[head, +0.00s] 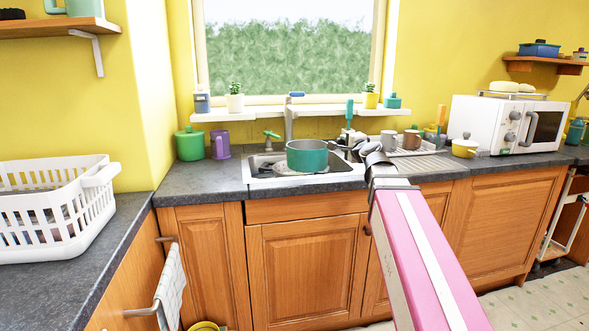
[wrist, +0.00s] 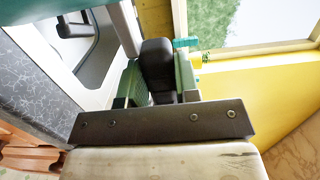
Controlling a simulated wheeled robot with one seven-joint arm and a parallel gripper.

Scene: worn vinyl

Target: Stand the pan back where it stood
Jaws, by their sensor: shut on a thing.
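The teal pan (head: 306,157) is upright over the sink (head: 262,172) in the head view. I cannot tell whether its base touches anything. My gripper (head: 350,147) comes in from the right, beside the pan. In the wrist view my gripper (wrist: 158,82) is shut on the pan's dark handle (wrist: 157,62), which sits between the two green-padded fingers. A piece of the pan's teal side shows at the top left of the wrist view. The pan hides part of the basin and the tap's base.
A green canister (head: 190,145) and a purple mug (head: 221,145) stand left of the sink. Mugs (head: 389,140) stand on the drainboard at the right, before the white microwave (head: 507,122). A white basket (head: 55,208) fills the left counter. A sill with plants runs behind.

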